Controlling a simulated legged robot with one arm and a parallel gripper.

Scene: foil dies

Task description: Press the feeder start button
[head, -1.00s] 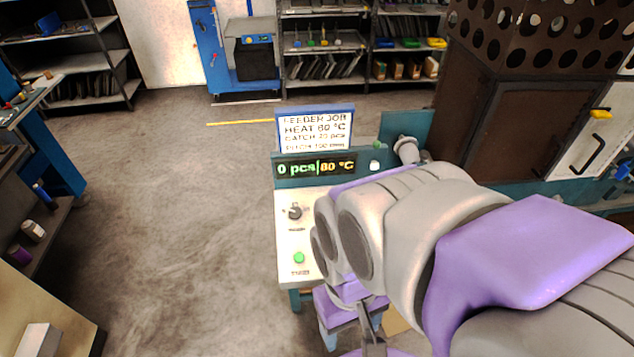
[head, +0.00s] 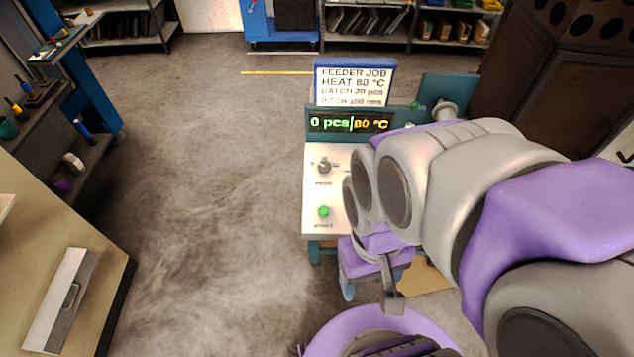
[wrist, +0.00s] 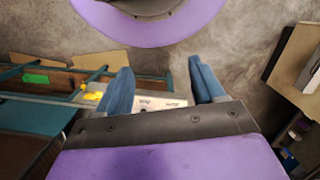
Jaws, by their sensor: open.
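The green start button (head: 323,212) sits low on the white sloping panel (head: 315,188) of the feeder console, with a small label under it. A dark rotary knob (head: 324,166) is above it. My gripper (head: 348,291) is below and right of the button in the head view, apart from it, with a blue finger showing. In the wrist view my gripper (wrist: 163,84) is open, with two blue fingers apart and nothing between them. A strip of a white panel (wrist: 160,103) shows behind it. My arm hides the panel's right part.
The display (head: 350,123) reads 0 pcs and 80 °C, under a job sign (head: 352,85). A dark cabinet (head: 530,75) stands at the right. A beige bench (head: 60,270) is at the lower left. The floor (head: 210,200) left of the console is clear.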

